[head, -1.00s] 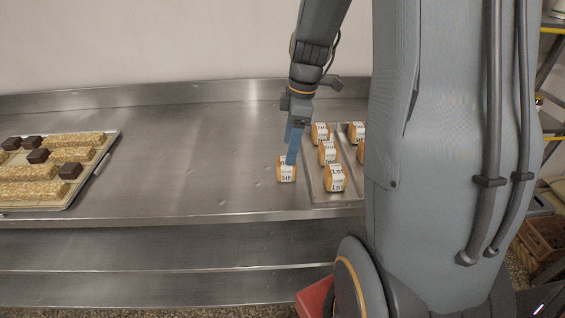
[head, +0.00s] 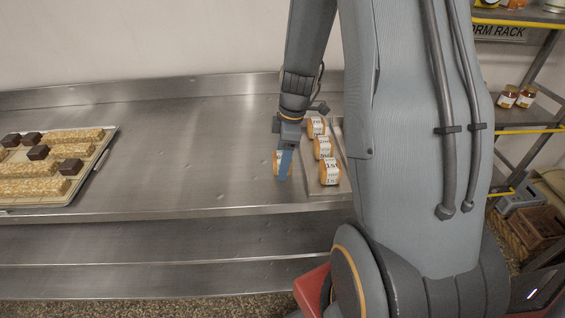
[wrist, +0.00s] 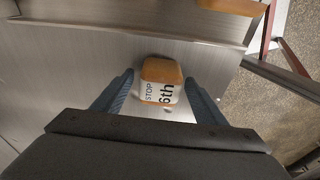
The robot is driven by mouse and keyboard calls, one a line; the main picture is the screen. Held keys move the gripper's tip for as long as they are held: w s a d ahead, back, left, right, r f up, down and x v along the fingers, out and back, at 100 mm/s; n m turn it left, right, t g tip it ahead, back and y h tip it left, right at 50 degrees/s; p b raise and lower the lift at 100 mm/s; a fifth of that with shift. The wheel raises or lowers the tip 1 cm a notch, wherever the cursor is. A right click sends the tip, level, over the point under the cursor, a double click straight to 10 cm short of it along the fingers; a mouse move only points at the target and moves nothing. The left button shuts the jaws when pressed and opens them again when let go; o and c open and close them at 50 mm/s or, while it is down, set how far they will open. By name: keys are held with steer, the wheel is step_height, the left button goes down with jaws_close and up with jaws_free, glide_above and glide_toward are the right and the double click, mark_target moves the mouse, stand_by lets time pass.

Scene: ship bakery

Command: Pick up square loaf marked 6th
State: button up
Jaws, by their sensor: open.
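The square loaf marked 6th (wrist: 161,84) has an orange-brown crust and a white label reading STOP and 6th. It lies on the steel counter, and in the wrist view it sits between the two blue fingers of my gripper (wrist: 160,92). The fingers are open, with a gap on each side of the loaf.
A metal tray (head: 342,183) with several labelled loaves, one marked 1st (head: 330,171), stands close on the right. A tray (head: 98,157) of oat bars and dark cubes is at far left. The counter (head: 190,150) between is clear. A shelf rack (head: 540,68) stands at right.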

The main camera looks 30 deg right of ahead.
steer(key=c, duration=1.1)
steer(key=shift+c, duration=0.2)
steer(key=shift+r, duration=0.15)
